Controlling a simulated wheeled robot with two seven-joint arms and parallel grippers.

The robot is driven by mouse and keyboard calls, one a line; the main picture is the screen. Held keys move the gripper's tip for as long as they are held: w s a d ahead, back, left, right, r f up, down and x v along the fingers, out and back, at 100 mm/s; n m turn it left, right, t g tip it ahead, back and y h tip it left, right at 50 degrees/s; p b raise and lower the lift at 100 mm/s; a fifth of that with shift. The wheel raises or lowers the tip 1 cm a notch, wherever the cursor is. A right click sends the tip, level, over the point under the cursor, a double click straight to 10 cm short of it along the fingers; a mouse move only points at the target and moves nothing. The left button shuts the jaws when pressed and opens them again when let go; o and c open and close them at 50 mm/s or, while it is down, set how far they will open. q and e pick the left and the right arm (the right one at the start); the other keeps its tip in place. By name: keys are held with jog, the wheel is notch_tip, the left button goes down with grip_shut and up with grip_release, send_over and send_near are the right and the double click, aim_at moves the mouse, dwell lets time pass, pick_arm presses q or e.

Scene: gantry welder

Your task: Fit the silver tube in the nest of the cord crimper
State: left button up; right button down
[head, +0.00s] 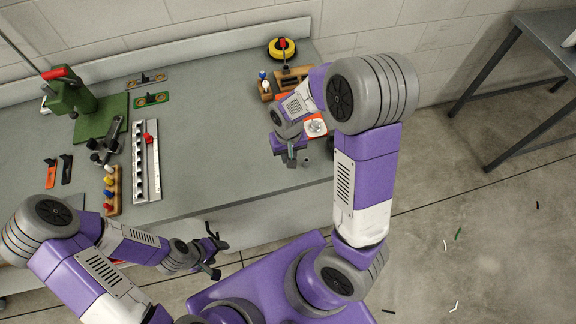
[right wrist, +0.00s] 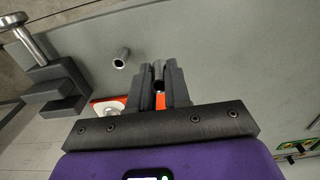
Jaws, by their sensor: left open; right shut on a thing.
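My right gripper (head: 290,160) is over the bench's right front part. In the right wrist view its fingers (right wrist: 158,85) are shut on a small silver tube (right wrist: 158,72), whose open end shows between the fingertips. Another short grey tube (right wrist: 121,57) is apart from the fingers, to their left. A green lever press with a red handle (head: 70,97) stands at the back left of the bench, far from the right gripper. It looks like the cord crimper; its nest cannot be made out. My left gripper (head: 213,252) is open and empty in front of the bench's front edge.
A white rail with a row of dark holes (head: 147,165) and a wooden rack of coloured pegs (head: 112,188) lie on the bench's left part. A dark stepped block with a silver pin (right wrist: 45,70) is near the bench's edge. The bench's middle (head: 215,120) is clear.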

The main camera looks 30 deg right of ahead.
aim_at(288, 170)
jog(key=shift+f+b, duration=0.4)
jog(key=shift+f, duration=2.7)
jog(key=shift+f, duration=0.15)
jog(key=shift+f, duration=0.15)
jog(key=c, duration=1.1)
grip_release()
jog(key=shift+r, duration=0.2)
jog(key=r, duration=0.4)
jog(key=r+p, duration=0.1)
jog(key=r, duration=0.1)
jog(key=shift+s+a+r, duration=0.1)
jog(key=shift+a+r, duration=0.05)
jog(key=shift+a, duration=0.2)
jog(key=shift+r, duration=0.55)
